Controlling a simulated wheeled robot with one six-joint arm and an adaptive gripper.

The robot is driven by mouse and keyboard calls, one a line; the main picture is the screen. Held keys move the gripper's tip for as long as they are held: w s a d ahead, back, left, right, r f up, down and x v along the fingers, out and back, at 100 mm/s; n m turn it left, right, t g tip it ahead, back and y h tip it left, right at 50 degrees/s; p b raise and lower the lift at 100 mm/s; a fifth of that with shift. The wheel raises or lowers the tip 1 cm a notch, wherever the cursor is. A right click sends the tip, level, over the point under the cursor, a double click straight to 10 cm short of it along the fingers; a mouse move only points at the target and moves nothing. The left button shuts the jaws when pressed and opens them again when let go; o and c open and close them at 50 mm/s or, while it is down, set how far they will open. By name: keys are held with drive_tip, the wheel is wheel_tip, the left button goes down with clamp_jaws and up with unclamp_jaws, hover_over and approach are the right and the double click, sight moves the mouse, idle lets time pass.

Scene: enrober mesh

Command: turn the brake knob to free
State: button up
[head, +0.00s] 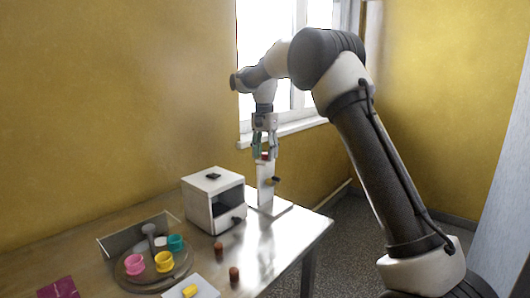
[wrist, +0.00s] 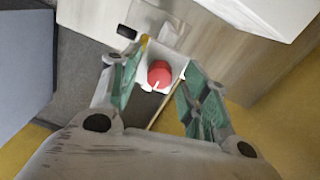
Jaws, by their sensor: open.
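A red round knob (wrist: 159,74) with a white pointer line sits on top of a white upright stand (head: 264,188) at the table's right end. In the head view the knob (head: 264,157) is a small red spot, partly hidden by the fingers. I take it for the brake knob; no marking for free is readable. My gripper (head: 265,157) points down over the stand. In the wrist view my gripper (wrist: 163,60) is open, with one green-padded finger on each side of the knob. I cannot tell whether either finger touches it.
A yellow piece and a dark handle (head: 273,180) stick out of the stand's side. A white open-fronted box (head: 213,201) stands left of it. The table's right front is clear.

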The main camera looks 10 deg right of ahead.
clamp_jaws()
drive_tip(key=shift+n, duration=0.3)
drive_tip(key=n, duration=0.3)
drive_tip(key=shift+n, duration=0.3)
drive_tip(key=n, duration=0.4)
drive_tip(key=shift+r, duration=0.1)
drive_tip(key=n, duration=0.9)
drive_tip(key=shift+n, duration=0.3)
